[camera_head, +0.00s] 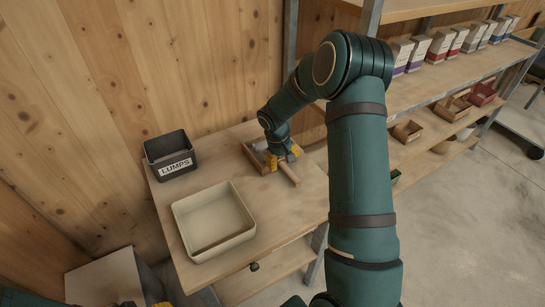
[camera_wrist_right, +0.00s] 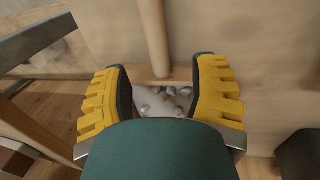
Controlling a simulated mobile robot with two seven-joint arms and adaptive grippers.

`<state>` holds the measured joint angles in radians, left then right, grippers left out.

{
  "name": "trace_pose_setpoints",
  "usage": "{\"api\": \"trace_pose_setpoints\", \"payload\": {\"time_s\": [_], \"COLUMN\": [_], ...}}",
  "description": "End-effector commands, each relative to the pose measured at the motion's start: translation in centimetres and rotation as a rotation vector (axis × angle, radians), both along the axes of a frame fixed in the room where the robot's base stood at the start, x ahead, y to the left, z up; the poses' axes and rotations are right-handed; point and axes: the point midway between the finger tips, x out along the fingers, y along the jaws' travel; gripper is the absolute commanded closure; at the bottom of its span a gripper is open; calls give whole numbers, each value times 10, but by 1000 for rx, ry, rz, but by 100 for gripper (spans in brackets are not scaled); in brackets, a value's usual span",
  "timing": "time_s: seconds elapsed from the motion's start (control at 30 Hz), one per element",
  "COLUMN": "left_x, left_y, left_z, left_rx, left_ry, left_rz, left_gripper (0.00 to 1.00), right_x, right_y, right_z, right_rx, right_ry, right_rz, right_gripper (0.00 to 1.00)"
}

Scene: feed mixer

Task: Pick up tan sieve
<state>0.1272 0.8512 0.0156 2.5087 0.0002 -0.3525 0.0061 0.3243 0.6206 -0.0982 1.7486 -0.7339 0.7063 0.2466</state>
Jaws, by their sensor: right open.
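The tan sieve (camera_head: 289,174), a small wooden frame, lies on the table near the wall. My right gripper (camera_head: 277,160) is over it, pointing down, and hides part of it. In the right wrist view the two yellow fingers of my right gripper (camera_wrist_right: 161,75) are apart. Between them show a wooden rim (camera_wrist_right: 152,76) and a pale surface with several grey lumps (camera_wrist_right: 165,100). A wooden bar (camera_wrist_right: 153,35) runs away from the rim. I cannot tell whether the fingers touch the sieve.
A dark bin labelled LUMPS (camera_head: 171,157) stands at the table's back left. An empty cream tray (camera_head: 213,222) sits in front of it. Shelves with boxes (camera_head: 440,45) stand at the right. The plank wall (camera_head: 150,60) is close behind the table (camera_head: 285,215).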

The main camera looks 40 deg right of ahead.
Motion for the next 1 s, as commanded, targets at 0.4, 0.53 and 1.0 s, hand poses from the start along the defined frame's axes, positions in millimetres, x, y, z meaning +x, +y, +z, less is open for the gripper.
{"api": "trace_pose_setpoints", "payload": {"time_s": [0.4, 0.53, 1.0], "left_x": [-3, -3, -3], "left_y": [0, 0, 0], "left_z": [-9, -9, -9], "left_rx": [-2, -2, -2], "left_ry": [6, 7, 7], "left_rz": [-4, -5, -5], "left_gripper": [53, 53, 53], "right_x": [-2, -2, -1], "right_y": [-10, -11, -11], "right_z": [-46, -52, -50], "right_rx": [0, 0, 0], "right_ry": [1, -1, -3], "right_rz": [0, -1, 1], "right_gripper": [41, 41, 100]}}
